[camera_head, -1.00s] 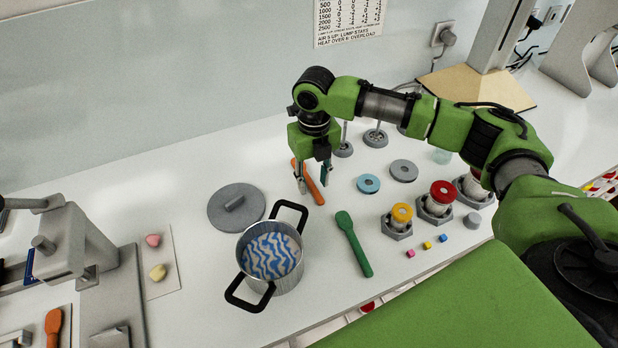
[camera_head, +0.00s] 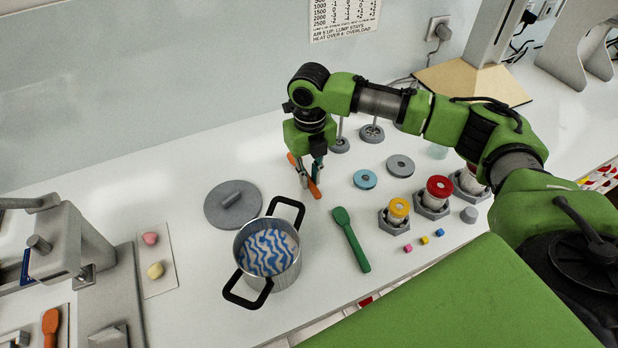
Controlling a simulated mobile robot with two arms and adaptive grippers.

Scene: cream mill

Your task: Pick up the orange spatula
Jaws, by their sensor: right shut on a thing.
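The orange spatula (camera_head: 314,190) lies slanted on the white counter, behind the pot and the green spatula. My right gripper (camera_head: 310,181) points straight down over it, with its fingers on either side of the spatula's middle. The gripper is shut on the orange spatula. The fingers hide part of the handle, and I cannot tell whether it is clear of the counter. My left gripper is not in view.
A pot (camera_head: 268,253) with blue wavy contents stands in front, its grey lid (camera_head: 233,205) beside it. A green spatula (camera_head: 351,240) lies to the right. Blue (camera_head: 365,179) and grey (camera_head: 400,166) discs lie farther right. Another orange utensil (camera_head: 50,326) is at lower left.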

